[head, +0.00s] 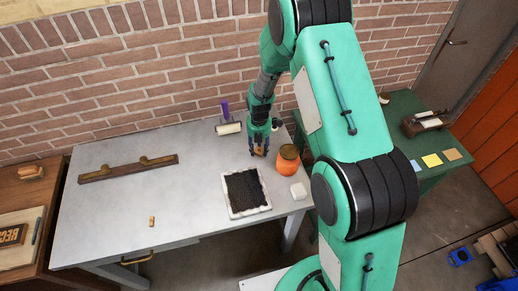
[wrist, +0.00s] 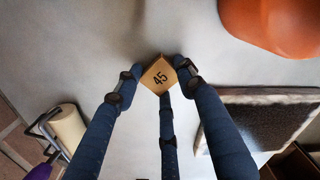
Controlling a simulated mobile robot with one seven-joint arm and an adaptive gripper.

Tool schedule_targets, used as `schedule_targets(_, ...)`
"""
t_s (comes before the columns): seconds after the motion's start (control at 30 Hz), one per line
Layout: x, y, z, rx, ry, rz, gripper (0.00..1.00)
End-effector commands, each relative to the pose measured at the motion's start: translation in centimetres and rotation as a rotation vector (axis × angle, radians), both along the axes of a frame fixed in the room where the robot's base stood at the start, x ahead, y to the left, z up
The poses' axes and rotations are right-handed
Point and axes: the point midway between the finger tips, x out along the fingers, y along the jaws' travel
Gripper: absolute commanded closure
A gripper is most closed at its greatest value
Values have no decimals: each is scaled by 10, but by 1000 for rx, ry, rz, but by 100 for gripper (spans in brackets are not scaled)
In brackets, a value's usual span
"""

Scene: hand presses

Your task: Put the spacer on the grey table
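A small light-wood block marked 45, which looks like the spacer (wrist: 160,75), sits between the fingertips of my gripper (wrist: 159,82) in the wrist view. The fingers touch its sides. In the head view my gripper (head: 259,148) points down over the back right part of the grey table (head: 200,170), left of an orange jar. The block shows there as a small brown patch at the fingertips. I cannot tell whether it touches the tabletop or hangs just above it.
The orange jar (head: 288,160) and a black-filled white tray (head: 245,192) stand close by. A white block (head: 298,191), a roller (head: 229,128), a long wooden bar (head: 128,168) and a small wooden piece (head: 152,221) are also on the table. Its middle is clear.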

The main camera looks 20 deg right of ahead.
Motion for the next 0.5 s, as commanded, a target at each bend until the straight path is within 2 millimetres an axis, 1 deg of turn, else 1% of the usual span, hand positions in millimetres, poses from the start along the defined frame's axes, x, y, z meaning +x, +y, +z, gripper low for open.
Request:
schedule_targets(0.03,0,0,0,0,0,0,48)
schedule_targets(0.07,0,0,0,0,0,0,45)
schedule_targets(0.37,0,0,1,0,0,0,45)
schedule_targets(0.5,0,0,5,0,0,0,45)
